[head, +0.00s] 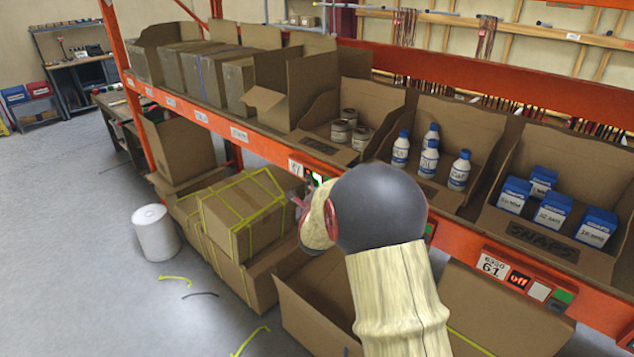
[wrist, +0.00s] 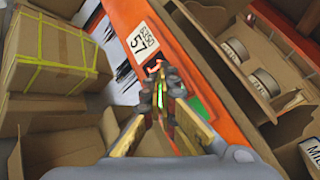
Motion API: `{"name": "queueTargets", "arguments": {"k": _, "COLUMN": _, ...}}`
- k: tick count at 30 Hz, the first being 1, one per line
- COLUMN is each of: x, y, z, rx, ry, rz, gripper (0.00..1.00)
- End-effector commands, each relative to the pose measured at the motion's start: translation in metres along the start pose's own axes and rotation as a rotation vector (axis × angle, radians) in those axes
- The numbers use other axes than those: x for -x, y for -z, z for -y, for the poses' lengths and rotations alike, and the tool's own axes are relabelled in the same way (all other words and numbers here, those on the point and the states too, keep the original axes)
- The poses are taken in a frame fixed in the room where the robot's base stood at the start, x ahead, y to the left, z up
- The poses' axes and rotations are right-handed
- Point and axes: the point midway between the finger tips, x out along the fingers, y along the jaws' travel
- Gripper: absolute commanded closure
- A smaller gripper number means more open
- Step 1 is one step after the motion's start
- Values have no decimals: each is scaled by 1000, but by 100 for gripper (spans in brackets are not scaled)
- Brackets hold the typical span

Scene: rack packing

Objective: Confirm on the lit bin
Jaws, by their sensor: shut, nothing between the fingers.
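My gripper (wrist: 167,82) is shut and empty, with its fingertips over the orange shelf beam (wrist: 205,85) in the wrist view. A label reading 57 (wrist: 142,40) is on the beam just beyond the fingertips. Green and red parts of a beam module (wrist: 197,108) show beside and behind the fingers; most of it is hidden. In the head view my arm covers much of this spot, and a small green-lit display (head: 317,179) shows just above my gripper (head: 301,206). I cannot tell whether the fingertips touch the module. The bin of cans (head: 318,146) stands above it.
Bins of white bottles (head: 458,170) and blue-and-white boxes (head: 594,228) stand to the right. The right module (head: 519,280), beside label 61, reads "off". Cardboard boxes (head: 243,213) with yellow straps lie below the beam. Open floor (head: 70,250) is at left, with a white roll (head: 155,233).

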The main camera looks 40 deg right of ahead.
Motion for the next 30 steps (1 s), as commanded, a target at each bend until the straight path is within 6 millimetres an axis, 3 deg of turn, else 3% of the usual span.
{"name": "queueTargets", "arguments": {"k": 30, "x": 4, "y": -2, "z": -4, "rx": 1, "ry": 1, "rz": 1, "gripper": 100}}
